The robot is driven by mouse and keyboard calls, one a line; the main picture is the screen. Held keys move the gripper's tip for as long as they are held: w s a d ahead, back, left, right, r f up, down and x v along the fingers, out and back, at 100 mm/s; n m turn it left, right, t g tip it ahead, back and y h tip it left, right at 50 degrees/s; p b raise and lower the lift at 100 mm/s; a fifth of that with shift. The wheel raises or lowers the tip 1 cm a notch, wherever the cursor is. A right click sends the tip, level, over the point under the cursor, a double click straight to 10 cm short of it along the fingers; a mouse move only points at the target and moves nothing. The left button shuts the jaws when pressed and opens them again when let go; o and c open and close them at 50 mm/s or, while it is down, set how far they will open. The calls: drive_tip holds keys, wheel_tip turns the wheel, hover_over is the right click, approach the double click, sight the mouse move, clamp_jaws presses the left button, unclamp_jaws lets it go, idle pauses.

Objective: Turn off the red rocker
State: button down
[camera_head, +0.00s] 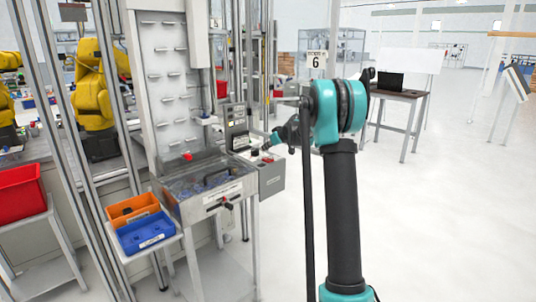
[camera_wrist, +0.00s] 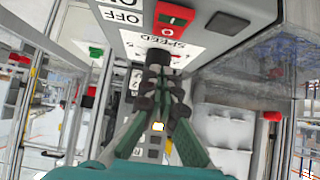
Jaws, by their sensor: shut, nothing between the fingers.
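The red rocker (camera_wrist: 175,17) is near the top edge of the wrist view, on a grey control box (camera_wrist: 235,42) with a white label reading OFF and SPEED, seen upside down. A blank dark panel (camera_wrist: 227,23) is beside it. My gripper (camera_wrist: 160,58) is shut and empty. Its black fingertips are by the SPEED label, below the rocker in the picture and apart from it; whether they touch the box face is unclear.
A machine bench with a clear cover (camera_head: 205,180) and a red button (camera_head: 188,156) stands left of the box. Orange (camera_head: 133,208) and blue (camera_head: 146,232) bins are at its left. The floor to the right is open, with a table (camera_head: 400,95) farther back.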

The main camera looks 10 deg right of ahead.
drive_tip(key=s+d+r, duration=0.3)
drive_tip(key=s+r, duration=0.2)
drive_tip(key=r, duration=0.3)
drive_tip(key=shift+d+r, duration=0.3)
drive_tip(key=shift+r, duration=0.1)
drive_tip(key=s+f+m+g+h, duration=0.1)
drive_tip(key=s+f, duration=0.7)
drive_tip(key=s, duration=0.9)
drive_tip(key=s+d+f+m+g+h, duration=0.1)
drive_tip(key=s+f+m+h, duration=0.2)
drive_tip(key=s+f, duration=0.5)
drive_tip(key=s+d+f+m+g+h, duration=0.1)
drive_tip(key=s+f, duration=0.7)
drive_tip(key=s, duration=1.8)
drive_tip(key=shift+d+f+m+g+h, duration=0.3)
drive_tip(key=shift+m+g+h, duration=0.3)
drive_tip(key=shift+m, duration=0.5)
drive_tip(key=shift+a, duration=0.1)
